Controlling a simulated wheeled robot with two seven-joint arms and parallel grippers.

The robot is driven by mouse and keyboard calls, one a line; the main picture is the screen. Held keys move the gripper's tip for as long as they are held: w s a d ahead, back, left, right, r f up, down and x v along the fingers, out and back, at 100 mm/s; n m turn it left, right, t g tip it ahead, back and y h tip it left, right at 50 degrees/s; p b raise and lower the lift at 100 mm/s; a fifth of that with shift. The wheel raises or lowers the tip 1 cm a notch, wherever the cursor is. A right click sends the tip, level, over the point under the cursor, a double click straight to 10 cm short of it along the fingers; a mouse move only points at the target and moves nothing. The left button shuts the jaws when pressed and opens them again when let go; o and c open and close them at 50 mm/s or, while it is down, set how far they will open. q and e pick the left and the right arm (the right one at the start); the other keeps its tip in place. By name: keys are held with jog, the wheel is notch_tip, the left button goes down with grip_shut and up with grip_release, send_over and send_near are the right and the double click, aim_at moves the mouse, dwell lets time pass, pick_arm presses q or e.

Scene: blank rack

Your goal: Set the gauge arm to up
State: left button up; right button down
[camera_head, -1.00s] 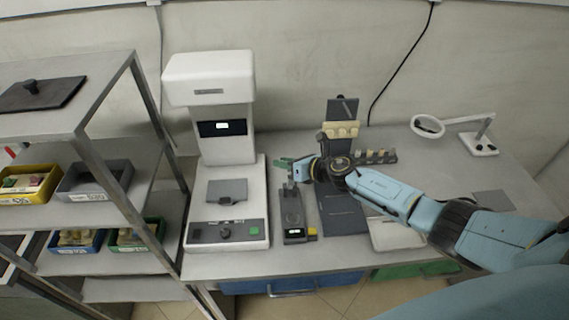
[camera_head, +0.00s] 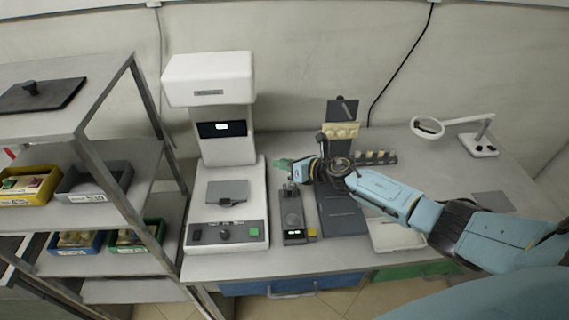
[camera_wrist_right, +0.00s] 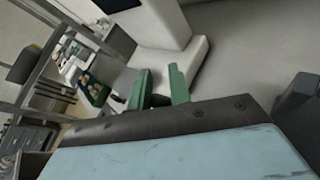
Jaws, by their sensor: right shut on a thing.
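The gauge (camera_head: 293,216) is a narrow dark device with a small lit display and a yellow part at its front corner. It stands on the bench between the white machine and a dark panel. Its arm is small and hard to make out at the gauge's back end, close under my right gripper. My right gripper (camera_head: 283,164) has green fingers and sits above the back of the gauge. In the right wrist view the green fingers (camera_wrist_right: 160,88) flank a small dark piece near their base; what it is cannot be made out clearly. My left gripper is out of view.
The white machine (camera_head: 227,215) stands just left of the gauge. A magnifier lamp (camera_head: 478,143) stands at the back right. A metal shelf with bins (camera_head: 84,190) is at the left.

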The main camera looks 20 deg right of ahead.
jog(key=shift+s+d+f, duration=0.2)
jog(key=shift+d+f, duration=0.1)
jog(key=shift+f, duration=0.25)
jog(key=c, duration=1.3)
grip_release()
jog(key=shift+w, duration=0.1)
jog(key=shift+w+r, duration=0.1)
jog(key=s+d+r+p, duration=0.2)
jog(key=d+r, duration=0.1)
jog(key=s+d+r+p, duration=0.5)
jog(key=r, duration=0.2)
jog(key=shift+s+d, duration=0.2)
jog(key=shift+d, duration=0.2)
